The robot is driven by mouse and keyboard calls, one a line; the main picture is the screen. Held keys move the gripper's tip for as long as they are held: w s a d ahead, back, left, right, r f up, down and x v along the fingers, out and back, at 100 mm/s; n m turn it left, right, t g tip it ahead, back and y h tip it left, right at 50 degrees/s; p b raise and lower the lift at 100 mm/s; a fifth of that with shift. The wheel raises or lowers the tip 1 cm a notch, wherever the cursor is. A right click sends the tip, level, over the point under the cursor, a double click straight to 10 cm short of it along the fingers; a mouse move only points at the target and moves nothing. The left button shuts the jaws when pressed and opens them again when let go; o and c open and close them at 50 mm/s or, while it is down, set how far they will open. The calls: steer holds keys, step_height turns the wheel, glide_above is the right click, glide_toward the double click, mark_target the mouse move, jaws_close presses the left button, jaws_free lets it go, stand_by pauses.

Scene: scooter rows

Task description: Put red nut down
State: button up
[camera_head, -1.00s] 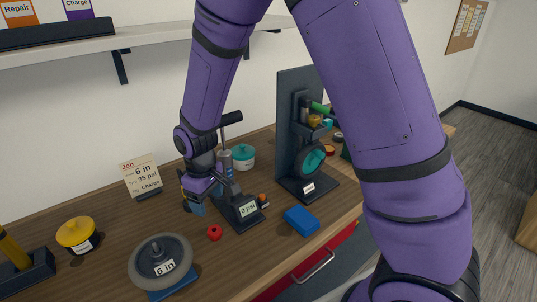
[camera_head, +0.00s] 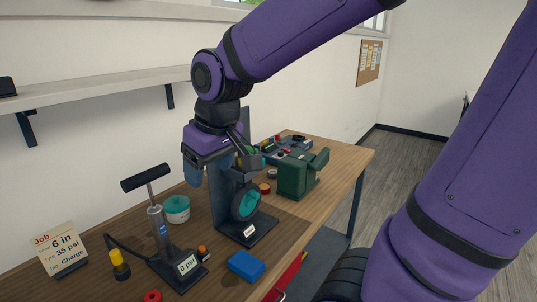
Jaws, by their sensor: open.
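The red nut (camera_head: 153,296) lies on the wooden bench at the bottom edge of the picture, partly cut off by the frame. It is in front of the pump with the 0 psi gauge (camera_head: 187,266), apart from it. My gripper (camera_head: 218,170) is well above the bench and up to the right of the nut, in front of the dark stand that holds a small wheel (camera_head: 245,201). Its fingers are apart, and I see nothing held between them. It hides part of the stand's upper portion.
A blue block (camera_head: 246,266) lies at the bench's front. A teal-lidded pot (camera_head: 177,209), a yellow-topped black item (camera_head: 119,265) and a job card (camera_head: 60,252) stand further left. A green machine (camera_head: 298,174) is to the right.

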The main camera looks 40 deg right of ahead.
steer(key=s+d+r+m+t, duration=0.1)
steer(key=s+d+r, duration=0.1)
steer(key=s, duration=0.3)
steer(key=s+d+r+m, duration=0.1)
steer(key=s+d+r, duration=0.1)
steer(key=s, duration=0.4)
steer(key=shift+d+r+m+t+h, duration=0.3)
steer(key=shift+d+t+h, duration=0.1)
steer(key=shift+d, duration=0.05)
